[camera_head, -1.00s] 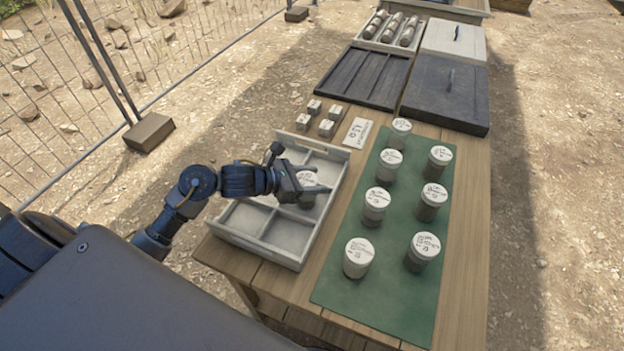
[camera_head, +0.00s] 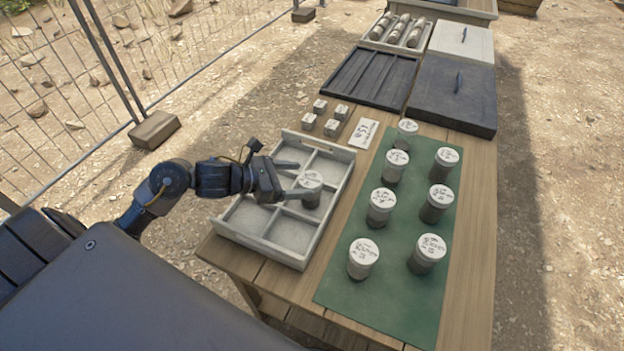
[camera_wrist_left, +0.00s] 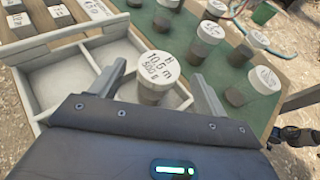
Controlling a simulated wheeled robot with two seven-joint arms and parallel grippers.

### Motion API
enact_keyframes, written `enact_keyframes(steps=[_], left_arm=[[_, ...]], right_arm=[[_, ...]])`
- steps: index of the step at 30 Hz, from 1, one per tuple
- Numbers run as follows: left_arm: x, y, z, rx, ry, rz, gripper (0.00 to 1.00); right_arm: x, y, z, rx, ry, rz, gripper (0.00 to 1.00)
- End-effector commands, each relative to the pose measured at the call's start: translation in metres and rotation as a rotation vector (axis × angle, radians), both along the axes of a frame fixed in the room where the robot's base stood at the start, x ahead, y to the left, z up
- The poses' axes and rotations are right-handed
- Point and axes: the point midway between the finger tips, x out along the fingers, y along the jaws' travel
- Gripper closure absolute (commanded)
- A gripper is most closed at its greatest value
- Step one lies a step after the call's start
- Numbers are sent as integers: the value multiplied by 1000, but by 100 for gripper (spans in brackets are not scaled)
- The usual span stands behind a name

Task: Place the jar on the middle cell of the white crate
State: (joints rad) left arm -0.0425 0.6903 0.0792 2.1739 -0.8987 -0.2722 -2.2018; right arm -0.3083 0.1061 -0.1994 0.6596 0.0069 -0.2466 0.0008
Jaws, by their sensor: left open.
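The jar (camera_head: 311,190), with a white labelled lid and greyish body, stands upright in the right-hand middle cell of the white crate (camera_head: 240,251). The crate has two columns of three cells; the others in sight look empty. My left gripper (camera_head: 291,177) is open, just left of the jar, with its fingertips pointing towards it. In the left wrist view the jar (camera_wrist_left: 154,75) stands between and beyond the open fingers (camera_wrist_left: 160,85), with gaps on both sides. Its base is partly hidden by my gripper body.
Several similar lidded jars (camera_head: 381,206) stand on a green mat (camera_head: 345,292) right of the crate. Small labelled blocks (camera_head: 332,127) and a white label card (camera_head: 363,134) lie behind it. A black tray (camera_head: 370,80) and dark lidded box (camera_head: 452,95) stand further back.

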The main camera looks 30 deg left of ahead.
Motion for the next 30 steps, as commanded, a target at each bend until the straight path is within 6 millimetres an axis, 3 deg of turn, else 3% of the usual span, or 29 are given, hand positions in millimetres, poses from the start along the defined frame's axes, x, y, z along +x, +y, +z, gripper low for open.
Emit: enact_keyframes(steps=[6, 11, 30], left_arm=[[-29, 26, 12, 3, 2, 0, 25], [-38, 34, 18, 1, 1, 0, 25], [-40, 36, 18, -1, -1, 0, 25]], right_arm=[[-1, -3, -6, -1, -8, 2, 64], [0, -5, -8, -2, -14, 4, 64], [0, -6, -9, -3, -19, 8, 64]])
